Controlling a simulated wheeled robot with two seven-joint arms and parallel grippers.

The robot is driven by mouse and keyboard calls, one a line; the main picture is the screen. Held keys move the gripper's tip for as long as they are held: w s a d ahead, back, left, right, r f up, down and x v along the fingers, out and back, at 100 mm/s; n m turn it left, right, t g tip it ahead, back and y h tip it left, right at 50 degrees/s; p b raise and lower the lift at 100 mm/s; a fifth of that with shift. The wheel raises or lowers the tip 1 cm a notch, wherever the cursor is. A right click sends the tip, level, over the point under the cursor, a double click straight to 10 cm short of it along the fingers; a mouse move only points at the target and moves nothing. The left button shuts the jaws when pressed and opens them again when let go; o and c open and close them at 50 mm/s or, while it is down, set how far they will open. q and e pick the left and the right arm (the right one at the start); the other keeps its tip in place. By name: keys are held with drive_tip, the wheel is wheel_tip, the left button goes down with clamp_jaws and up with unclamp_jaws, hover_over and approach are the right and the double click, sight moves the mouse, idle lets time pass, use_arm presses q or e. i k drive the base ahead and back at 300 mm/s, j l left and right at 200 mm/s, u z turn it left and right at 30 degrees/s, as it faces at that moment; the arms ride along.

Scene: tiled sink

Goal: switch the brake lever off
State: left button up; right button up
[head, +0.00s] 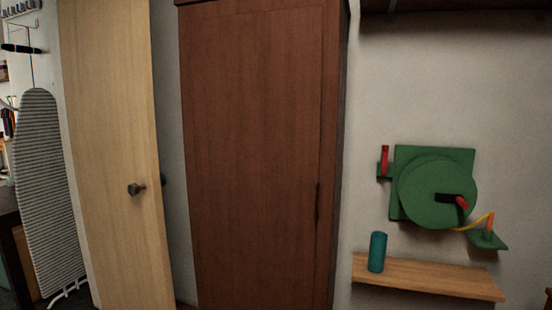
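A green wall-mounted device (420,180) with a round front disc is on the wall at the right of the head view. A red lever (385,160) stands upright at its upper left side, on a small green bracket. A black crank with a red handle (462,202) sits on the disc. The frame does not show which of the two is the brake lever. Neither of my grippers is in view.
A wooden shelf (430,277) below the device holds a teal cylinder (377,252). A green bracket with an orange peg (489,237) is to the right. A tall brown wardrobe (255,150), an open light door (112,130) and an ironing board (47,180) stand to the left.

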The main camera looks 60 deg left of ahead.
sight(385, 147)
drive_tip(key=u, duration=1.15)
